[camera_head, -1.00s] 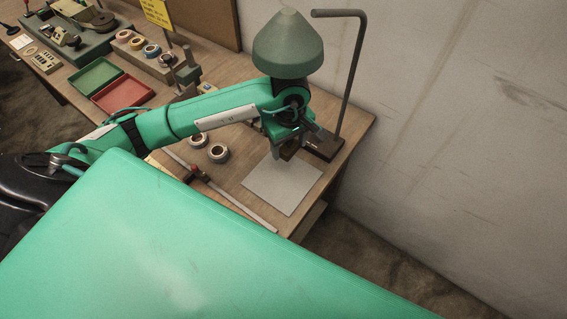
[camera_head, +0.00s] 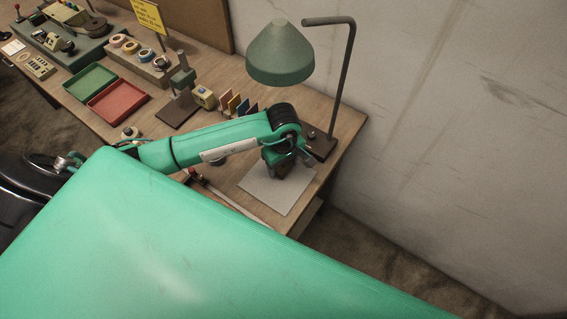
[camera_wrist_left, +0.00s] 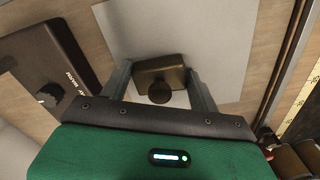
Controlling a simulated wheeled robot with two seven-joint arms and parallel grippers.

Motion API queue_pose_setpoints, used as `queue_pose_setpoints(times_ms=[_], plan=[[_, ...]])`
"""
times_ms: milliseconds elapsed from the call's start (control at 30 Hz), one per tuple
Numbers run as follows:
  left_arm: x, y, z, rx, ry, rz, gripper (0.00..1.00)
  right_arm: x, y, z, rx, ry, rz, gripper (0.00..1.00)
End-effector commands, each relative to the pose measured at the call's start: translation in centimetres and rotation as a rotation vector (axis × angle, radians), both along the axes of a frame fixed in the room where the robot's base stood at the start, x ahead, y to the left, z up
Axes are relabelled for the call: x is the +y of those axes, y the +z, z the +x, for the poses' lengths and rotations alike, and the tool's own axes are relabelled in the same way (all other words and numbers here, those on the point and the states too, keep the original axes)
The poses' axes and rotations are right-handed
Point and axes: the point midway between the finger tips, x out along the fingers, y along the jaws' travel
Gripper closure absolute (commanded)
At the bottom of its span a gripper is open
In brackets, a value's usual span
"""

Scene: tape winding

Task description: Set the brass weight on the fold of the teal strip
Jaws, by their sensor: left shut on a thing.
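My left gripper (camera_head: 279,168) is over the pale grey sheet (camera_head: 268,199) near the right end of the bench. In the left wrist view its two fingers (camera_wrist_left: 160,88) stand on either side of the brass weight (camera_wrist_left: 160,72), a dark brownish block with a round knob, and hold it. The sheet (camera_wrist_left: 215,35) shows behind the weight; I cannot tell how high the weight is above it. The teal strip and its fold cannot be made out in either view. My right gripper is not in view.
A green lamp (camera_head: 281,55) hangs on a bent post close behind my arm; its dark base (camera_wrist_left: 50,60) is beside the gripper. A ruler (camera_wrist_left: 304,95) lies on the other side. Coloured cards (camera_head: 236,103) and red and green trays (camera_head: 118,101) stand farther left.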

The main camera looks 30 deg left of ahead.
Motion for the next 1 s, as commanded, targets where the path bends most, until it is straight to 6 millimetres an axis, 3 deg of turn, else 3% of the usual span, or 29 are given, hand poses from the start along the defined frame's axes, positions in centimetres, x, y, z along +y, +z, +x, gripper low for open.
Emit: queue_pose_setpoints(times_ms=[67, 100, 200, 633, 1000], plan=[[0.0, -0.3, 0.0, -0.002, -0.001, -0.001, 0.77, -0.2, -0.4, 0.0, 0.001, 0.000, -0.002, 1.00], [0.0, -0.3, 0.0, 0.000, -0.001, 0.000, 0.34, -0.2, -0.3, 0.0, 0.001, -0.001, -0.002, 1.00], [0.0, -0.2, 0.0, 0.000, -0.001, 0.000, 0.16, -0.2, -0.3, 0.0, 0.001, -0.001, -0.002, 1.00], [0.0, 0.6, 0.1, -0.004, -0.001, -0.001, 0.16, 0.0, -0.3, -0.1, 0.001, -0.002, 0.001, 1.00], [0.0, 8.0, 0.2, -0.006, -0.002, 0.000, 0.16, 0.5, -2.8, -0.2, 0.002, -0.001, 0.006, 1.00]])
